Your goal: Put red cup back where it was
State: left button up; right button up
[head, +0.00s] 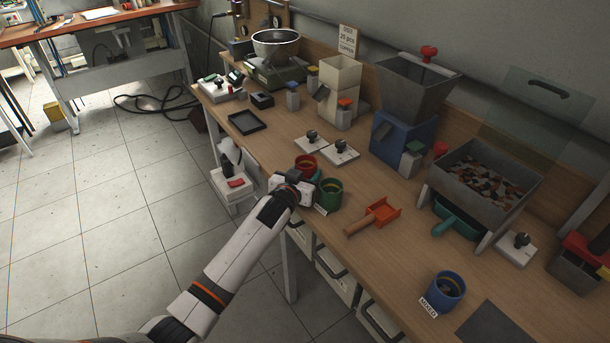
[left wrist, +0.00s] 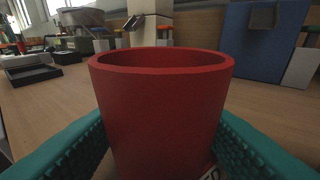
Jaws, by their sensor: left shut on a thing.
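The red cup (left wrist: 160,110) stands upright and large in the middle of the left wrist view, between the teal fingers of my left gripper (left wrist: 160,150). In the head view the red cup (head: 306,163) shows only in part behind my left gripper (head: 304,182), near the front edge of the bench. The gripper is shut on the cup. I cannot tell whether the cup's base touches the bench. A corner of a white label shows low beside the cup in the wrist view. My right gripper is not in view.
A green cup (head: 329,196) stands right beside my left gripper. An orange scoop (head: 378,216) lies to its right, and a blue cup (head: 447,287) is farther right. Two white plates with black knobs (head: 340,152) lie behind. A black tray (head: 247,122) is at left.

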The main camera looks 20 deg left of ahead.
pick_arm(q)
jog(key=shift+f, duration=0.2)
jog(key=shift+f, duration=0.2)
jog(key=o, duration=1)
jog(key=shift+r, duration=0.1)
jog(key=shift+r, duration=0.2)
jog(key=v, duration=1.2)
jog(key=shift+f, duration=0.1)
